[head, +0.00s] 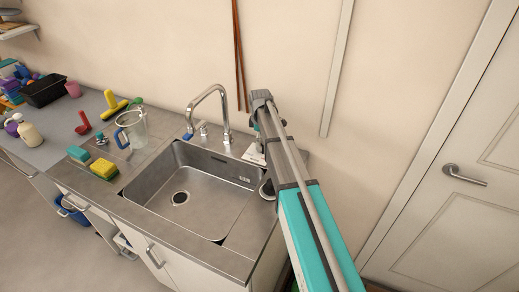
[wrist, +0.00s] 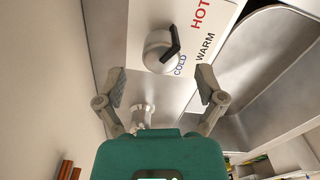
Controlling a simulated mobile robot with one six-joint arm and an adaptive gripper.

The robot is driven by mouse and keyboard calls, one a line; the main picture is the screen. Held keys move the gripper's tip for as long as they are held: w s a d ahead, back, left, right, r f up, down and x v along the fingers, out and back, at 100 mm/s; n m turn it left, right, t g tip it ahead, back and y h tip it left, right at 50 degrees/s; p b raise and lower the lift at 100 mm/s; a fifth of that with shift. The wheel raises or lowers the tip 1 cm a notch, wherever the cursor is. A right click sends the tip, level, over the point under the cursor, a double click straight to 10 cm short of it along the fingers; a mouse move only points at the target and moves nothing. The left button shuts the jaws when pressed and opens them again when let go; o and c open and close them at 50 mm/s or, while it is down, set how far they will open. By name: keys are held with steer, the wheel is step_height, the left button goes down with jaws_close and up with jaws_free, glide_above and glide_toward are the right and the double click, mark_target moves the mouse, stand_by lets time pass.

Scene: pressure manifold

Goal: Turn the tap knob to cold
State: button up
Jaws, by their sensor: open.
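The tap knob (wrist: 158,50) is a round, pale metal knob with a black pointer in the wrist view. It sits on a white label plate (wrist: 205,20) lettered HOT, WARM and COLD. The pointer is bent and leans toward the top of the picture; I cannot tell exactly which word it marks. My gripper (wrist: 161,73) is open and empty, its two fingers spread to either side and below the knob in the picture, apart from it. In the head view my arm hides the knob, and only part of the label plate (head: 254,154) shows.
The steel sink (head: 226,207) lies left of my arm, with the curved tap spout (head: 222,97) behind it. A wall is close behind.

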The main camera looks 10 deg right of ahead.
steer(key=shift+f+b, duration=1.4)
steer(key=shift+f, duration=0.3)
